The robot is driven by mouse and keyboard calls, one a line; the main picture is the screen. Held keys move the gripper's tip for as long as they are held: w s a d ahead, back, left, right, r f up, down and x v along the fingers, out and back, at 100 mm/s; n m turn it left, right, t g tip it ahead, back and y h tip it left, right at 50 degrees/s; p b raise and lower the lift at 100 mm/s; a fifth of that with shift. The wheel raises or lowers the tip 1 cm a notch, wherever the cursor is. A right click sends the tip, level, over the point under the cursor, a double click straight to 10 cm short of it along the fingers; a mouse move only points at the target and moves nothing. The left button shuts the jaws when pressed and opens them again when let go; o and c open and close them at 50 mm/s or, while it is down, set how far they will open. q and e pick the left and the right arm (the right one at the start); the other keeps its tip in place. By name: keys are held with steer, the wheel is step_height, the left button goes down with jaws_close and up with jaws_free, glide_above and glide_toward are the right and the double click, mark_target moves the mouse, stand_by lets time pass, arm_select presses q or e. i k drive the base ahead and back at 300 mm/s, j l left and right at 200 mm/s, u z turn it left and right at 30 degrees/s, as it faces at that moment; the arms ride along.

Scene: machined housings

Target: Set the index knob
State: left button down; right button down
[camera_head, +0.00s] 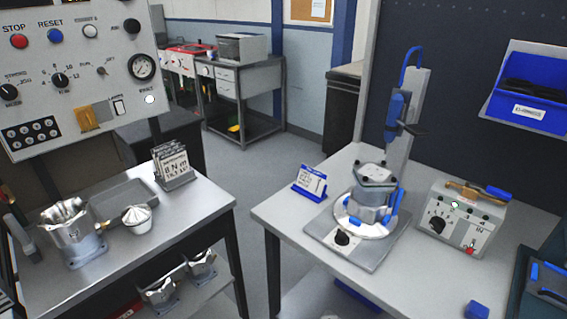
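Several black knobs are in view, and I cannot read which is labelled index. One black knob (342,238) with a white mark sits on the front of the grey base plate (318,226) on the right bench. On that plate a machined housing (371,190) stands upright in a round fixture with blue parts. Another black knob (437,224) is on the grey control box (462,217) to its right. More black knobs are on the wall panel (95,75) at upper left, including a selector (60,80) with a numbered scale. Neither gripper is in view.
Open floor separates the benches.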

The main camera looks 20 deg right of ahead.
mark_target(341, 239)
steer(key=z, duration=1.2)
steer(key=k+l+u, duration=0.1)
steer(key=k+l, duration=0.05)
steer(key=l, duration=0.1)
